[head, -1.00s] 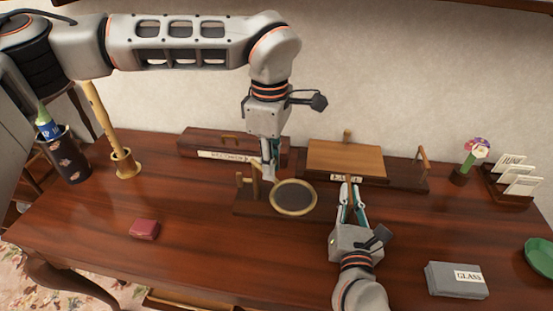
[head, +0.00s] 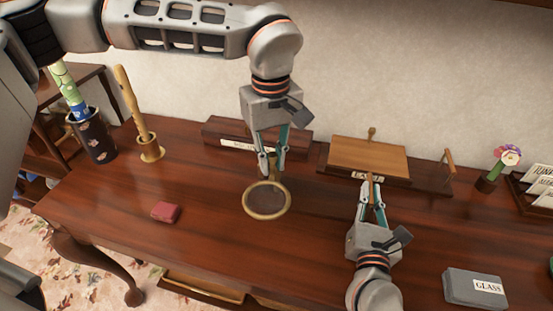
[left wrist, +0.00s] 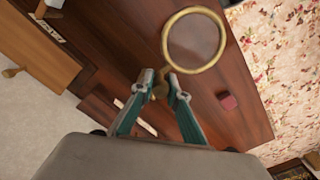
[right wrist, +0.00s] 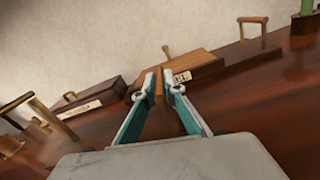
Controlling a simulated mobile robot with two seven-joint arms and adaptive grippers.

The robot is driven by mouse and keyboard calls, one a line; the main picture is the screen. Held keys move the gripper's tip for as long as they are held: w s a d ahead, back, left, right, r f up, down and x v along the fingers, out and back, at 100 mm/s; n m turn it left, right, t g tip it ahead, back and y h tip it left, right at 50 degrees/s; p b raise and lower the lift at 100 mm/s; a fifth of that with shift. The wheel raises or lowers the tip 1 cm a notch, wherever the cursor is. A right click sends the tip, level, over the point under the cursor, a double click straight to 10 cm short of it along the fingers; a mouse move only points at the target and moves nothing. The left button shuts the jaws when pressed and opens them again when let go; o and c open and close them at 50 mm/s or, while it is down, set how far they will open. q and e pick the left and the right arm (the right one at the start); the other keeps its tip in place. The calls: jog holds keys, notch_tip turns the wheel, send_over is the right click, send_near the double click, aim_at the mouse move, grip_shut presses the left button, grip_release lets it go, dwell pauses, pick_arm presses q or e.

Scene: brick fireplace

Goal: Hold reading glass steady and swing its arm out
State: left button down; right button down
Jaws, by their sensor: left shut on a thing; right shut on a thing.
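The reading glass (head: 267,200) is a round brass-rimmed lens, directly below my left gripper (head: 271,170) in the head view. My left gripper points down and is shut on a brown piece joined to the rim. In the left wrist view the glass (left wrist: 194,40) shows just beyond the fingertips. I cannot tell how high it is above the table. My right gripper (head: 371,186) is right of the glass, apart from it, pointing at the wooden box. It is shut on a thin brown piece that I cannot identify. The glass's dark base does not show clearly.
A wooden box (head: 370,152) and a long dark box (head: 222,131) stand at the back. A red block (head: 165,212) lies left of the glass. A grey GLASS box (head: 474,287) is at the front right. A drawer (head: 203,290) stands open. The table's front middle is clear.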

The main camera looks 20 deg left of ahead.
aim_at(271, 154)
pick_arm(q)
jog(key=shift+a+m, duration=0.2)
jog(key=shift+m, duration=0.1)
pick_arm(e)
jog(key=shift+d, duration=0.15)
pick_arm(q)
jog(key=c, duration=1.9)
grip_release()
jog(key=shift+r, duration=0.15)
jog(key=shift+r, duration=0.35)
notch_tip(271, 154, up, 11)
jog(key=shift+r, duration=0.1)
